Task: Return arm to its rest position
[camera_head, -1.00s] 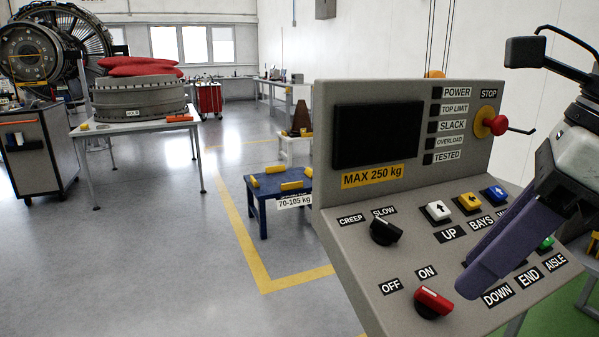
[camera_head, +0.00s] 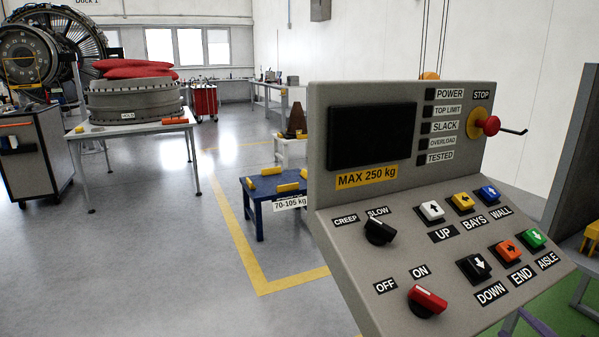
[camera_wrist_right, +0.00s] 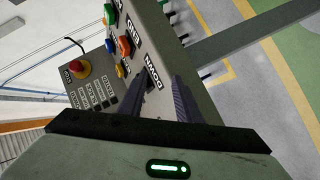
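The grey crane control panel (camera_head: 470,235) stands at the right in the head view, with a dark blank screen (camera_head: 373,136). It carries several coloured push buttons, a black creep/slow knob (camera_head: 380,231) and a red off/on knob (camera_head: 427,301). My right gripper (camera_head: 522,314) shows only as purple finger parts at the bottom edge, below the panel's lower edge. In the right wrist view its two fingers (camera_wrist_right: 158,82) are apart, with the panel showing between and beyond them and nothing held. My left gripper is in neither view.
The red stop button (camera_head: 487,125) stands out from the panel and also shows in the wrist view (camera_wrist_right: 78,68). A blue stand (camera_head: 262,205) is left of the panel. A table (camera_head: 135,127) bears a grey ring-shaped part. The floor at left centre is clear.

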